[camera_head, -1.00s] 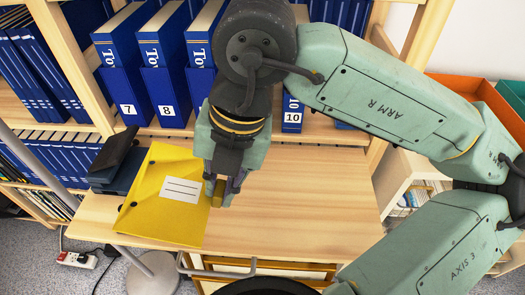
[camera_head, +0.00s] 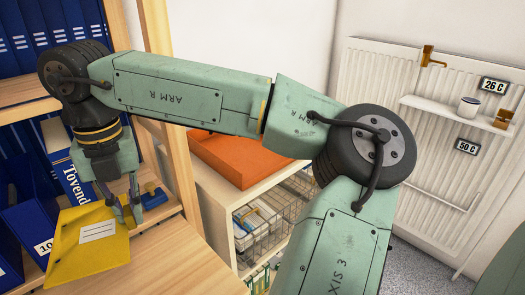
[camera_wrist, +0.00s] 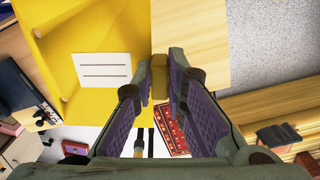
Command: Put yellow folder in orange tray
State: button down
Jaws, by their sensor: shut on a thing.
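The yellow folder (camera_head: 88,258), with a white label, hangs from my gripper (camera_head: 131,213) in the head view, in front of the shelf's binders and over the wooden desk. My gripper is shut on the folder's edge; the folder also shows in the wrist view (camera_wrist: 75,25), left of the closed fingertips (camera_wrist: 159,78). The orange tray (camera_head: 245,160) sits on a low light-wood cabinet right of the desk, apart from the folder and to its right. My arm covers part of the tray's far side. The tray is not clearly seen in the wrist view.
Blue binders (camera_head: 20,215) stand on the wooden shelf at left. A shelf side panel (camera_head: 180,165) stands between my gripper and the tray. Wire baskets (camera_head: 262,225) fill the cabinet below.

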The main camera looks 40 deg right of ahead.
aim_at(241, 151)
jog(key=z, duration=1)
jog(key=i+z, duration=0.1)
jog(key=z, duration=0.85)
jog(key=i+z, duration=0.1)
jog(key=z, duration=0.9)
jog(key=i+j+z, duration=0.1)
jog(key=z, duration=0.9)
jog(key=j+z, duration=0.2)
jog(key=z, duration=0.15)
jog(key=i+j+z, duration=0.1)
jog(key=z, duration=0.25)
jog(key=j+z, duration=0.35)
jog(key=j+u, duration=0.25)
jog(key=u, duration=0.2)
jog(key=i+j+u, duration=0.1)
jog(key=j+u, duration=0.15)
jog(key=u, duration=1.1)
jog(key=i+j+u, duration=0.1)
jog(key=u, duration=0.85)
jog(key=i+u, duration=0.1)
jog(key=u, duration=1.25)
jog(key=l+u, duration=0.1)
jog(key=u, duration=0.4)
jog(key=i+l, duration=0.05)
